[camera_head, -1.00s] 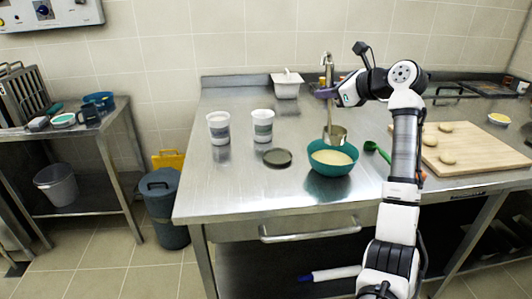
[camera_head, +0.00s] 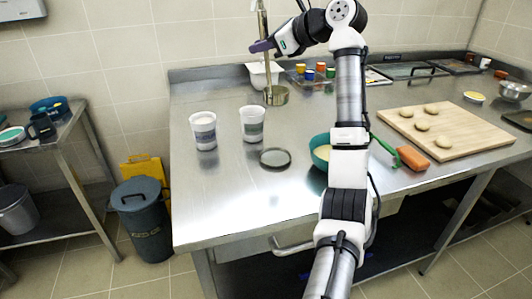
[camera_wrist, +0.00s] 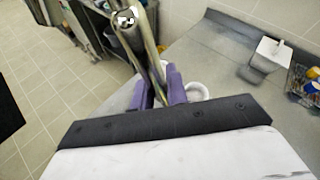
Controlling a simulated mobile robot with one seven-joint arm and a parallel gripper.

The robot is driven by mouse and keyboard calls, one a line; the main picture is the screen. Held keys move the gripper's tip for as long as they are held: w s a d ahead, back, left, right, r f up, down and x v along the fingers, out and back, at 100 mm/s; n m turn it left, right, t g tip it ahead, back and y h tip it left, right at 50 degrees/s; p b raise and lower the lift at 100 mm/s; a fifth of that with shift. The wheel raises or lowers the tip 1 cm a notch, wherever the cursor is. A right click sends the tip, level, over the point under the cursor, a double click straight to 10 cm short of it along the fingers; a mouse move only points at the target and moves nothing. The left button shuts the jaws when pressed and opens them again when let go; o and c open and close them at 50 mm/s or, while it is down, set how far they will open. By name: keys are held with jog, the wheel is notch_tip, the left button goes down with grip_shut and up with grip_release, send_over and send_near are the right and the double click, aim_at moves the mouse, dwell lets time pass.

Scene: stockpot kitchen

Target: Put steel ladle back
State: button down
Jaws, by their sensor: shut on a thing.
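The steel ladle hangs upright from my gripper (camera_head: 262,46), its cup (camera_head: 276,96) low and its handle (camera_head: 262,18) rising above the fingers. In the wrist view, the purple fingers (camera_wrist: 158,88) are shut on the steel handle (camera_wrist: 148,50). The cup appears in front of the white square container (camera_head: 257,80) at the back of the counter; its exact height above the steel top is hard to tell.
Two white tubs (camera_head: 203,132) (camera_head: 252,126) and a dark round lid (camera_head: 275,158) stand front left of the ladle. Jars (camera_head: 309,73) sit in a tray behind. A cutting board (camera_head: 465,135) with several pale lumps, a green utensil (camera_head: 384,147) and an orange item (camera_head: 412,158) lie right.

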notch_tip(320, 180, down, 20)
jog(key=p, duration=0.2)
jog(key=shift+r, duration=0.1)
jog(key=c, duration=1.8)
grip_release()
jog(key=shift+p, duration=0.35)
jog(key=shift+c, duration=0.2)
jog(key=o, duration=0.5)
jog(key=shift+c, duration=0.2)
jog(key=b+v, duration=0.2)
jog(key=v, duration=1)
jog(key=shift+b, duration=0.3)
